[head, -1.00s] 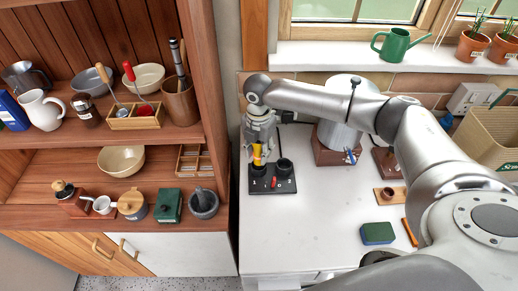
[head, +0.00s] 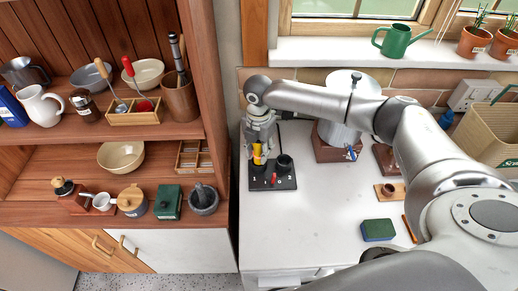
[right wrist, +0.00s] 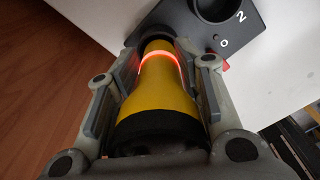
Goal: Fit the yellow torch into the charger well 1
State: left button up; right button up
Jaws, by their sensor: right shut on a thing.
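The yellow torch (head: 257,158) stands about upright at well 1 of the black charger (head: 284,184), on the left of the white counter. My right gripper (head: 258,149) is shut on it from above. In the right wrist view the torch (right wrist: 158,92) has a black near end, a yellow body and a glowing red ring. Its far end meets the dark rim of the well; how deep it sits is hidden. Well 2 (head: 284,163) is a raised dark ring beside it, and appears empty. A red switch (head: 273,179) is on the charger's front. My left gripper is not in view.
A wooden shelf unit (head: 222,130) stands close left of the charger. A large metal drum (head: 340,135) on a brown base is to the right. A green and blue sponge (head: 378,230) lies further right. The counter's front middle is clear.

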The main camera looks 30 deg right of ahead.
jog(key=o, duration=1.2)
jog(key=shift+o, duration=0.2)
notch_tip(320, 180, up, 12)
